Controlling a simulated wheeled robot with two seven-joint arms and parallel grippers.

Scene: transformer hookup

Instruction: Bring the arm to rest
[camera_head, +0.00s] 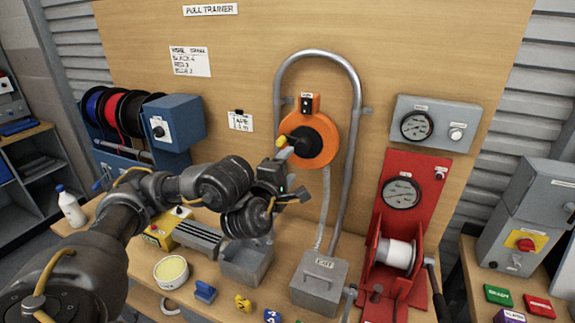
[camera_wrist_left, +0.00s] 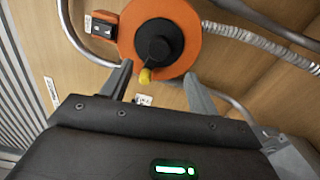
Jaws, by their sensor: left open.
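My left arm reaches in from the left. Its gripper (camera_head: 296,173) is open, in front of the wooden board and just below the orange disc (camera_head: 325,136). The disc has a black hub and a small yellow tip. In the left wrist view, the two fingers of the gripper (camera_wrist_left: 157,74) stand apart with nothing held between them. The black hub (camera_wrist_left: 157,42) and the yellow tip (camera_wrist_left: 145,76) show beyond and between the fingers. I cannot tell whether a finger touches the disc. My right gripper is not in view.
A bent grey conduit (camera_head: 357,100) arches around the disc. A red winch panel (camera_head: 401,185) stands right, and a grey box (camera_head: 318,284) sits on the bench. A grey bin (camera_head: 247,262), yellow-filled tub (camera_head: 171,271) and small blocks lie below the arm. Cable spools (camera_head: 108,112) are left.

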